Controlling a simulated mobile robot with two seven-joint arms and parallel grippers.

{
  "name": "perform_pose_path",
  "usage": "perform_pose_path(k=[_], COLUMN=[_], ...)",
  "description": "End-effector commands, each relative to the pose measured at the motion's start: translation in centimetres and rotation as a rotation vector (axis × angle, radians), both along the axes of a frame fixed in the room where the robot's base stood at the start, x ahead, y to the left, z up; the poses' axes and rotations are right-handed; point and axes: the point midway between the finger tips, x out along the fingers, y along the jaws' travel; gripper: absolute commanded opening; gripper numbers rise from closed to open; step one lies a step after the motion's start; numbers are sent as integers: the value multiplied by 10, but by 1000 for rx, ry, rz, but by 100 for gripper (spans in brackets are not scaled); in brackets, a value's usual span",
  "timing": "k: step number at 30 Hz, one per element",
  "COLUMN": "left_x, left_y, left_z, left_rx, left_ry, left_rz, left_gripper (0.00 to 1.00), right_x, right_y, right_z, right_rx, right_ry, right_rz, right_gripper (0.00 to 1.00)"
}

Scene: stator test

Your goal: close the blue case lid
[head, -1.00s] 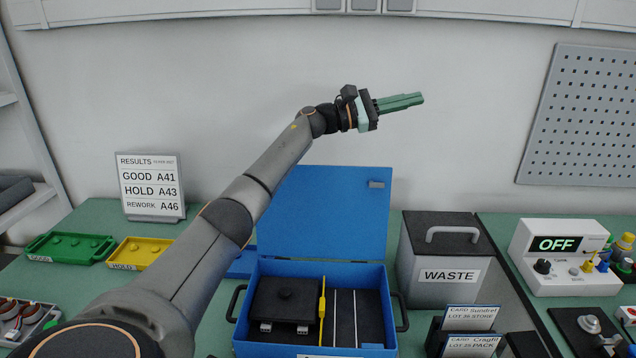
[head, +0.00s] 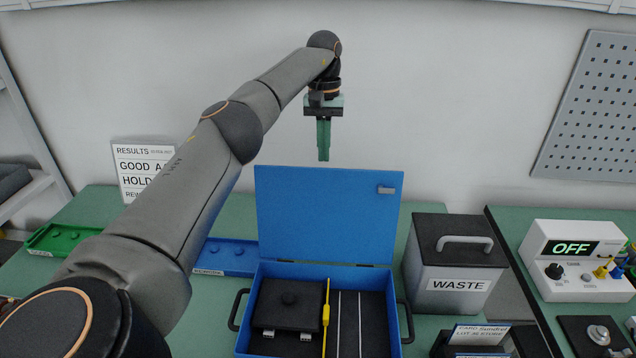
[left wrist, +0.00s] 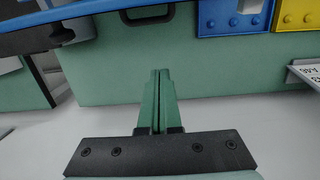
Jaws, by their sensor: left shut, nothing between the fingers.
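The blue case (head: 250,346) stands on the green bench with its lid (head: 328,215) open and upright at the back. A small light latch sits near the lid's upper right. Inside the case lie a black block (head: 288,306), a yellow tool (head: 326,315) and thin pale strips. My left gripper (head: 323,158) points down with its green fingers together and empty, just above the lid's top edge as seen in the head view. In the left wrist view the shut fingers (left wrist: 159,72) show over the bench, with a blue edge at the upper left. My right gripper is out of view.
A grey waste bin (head: 455,262) stands right of the case, with card holders (head: 478,335) in front of it. A blue tray (head: 229,256) and a green tray (head: 62,239) lie left. A tester reading OFF (head: 575,259) is at the right.

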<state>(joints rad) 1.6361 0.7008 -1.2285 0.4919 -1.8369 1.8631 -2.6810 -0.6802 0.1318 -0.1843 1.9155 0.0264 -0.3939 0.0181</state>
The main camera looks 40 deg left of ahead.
Motion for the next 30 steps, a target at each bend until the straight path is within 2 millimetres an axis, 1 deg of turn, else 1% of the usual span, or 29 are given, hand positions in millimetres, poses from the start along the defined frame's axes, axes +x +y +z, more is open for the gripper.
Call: perform_pose_path(k=[5, 10, 17, 18, 19, 30], left_x=[-4, -6, -10, -10, -12, -31], left_y=[1, -1, -5, -7, -8, -23], left_z=[-20, -54, -103, -97, -95, -85], left_rx=[9, 8, 5, 5, 5, 5], left_ry=[12, 13, 12, 6, 6, 7], left_rz=[-3, -3, -2, -4, -4, -2], left_gripper=[0, 0, 0, 0, 0, 0], right_x=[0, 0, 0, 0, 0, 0], right_y=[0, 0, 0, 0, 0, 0], right_z=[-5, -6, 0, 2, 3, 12], right_rx=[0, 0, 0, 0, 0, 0], right_ry=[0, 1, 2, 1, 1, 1], right_rz=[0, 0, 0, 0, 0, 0], right_gripper=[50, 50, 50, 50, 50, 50])
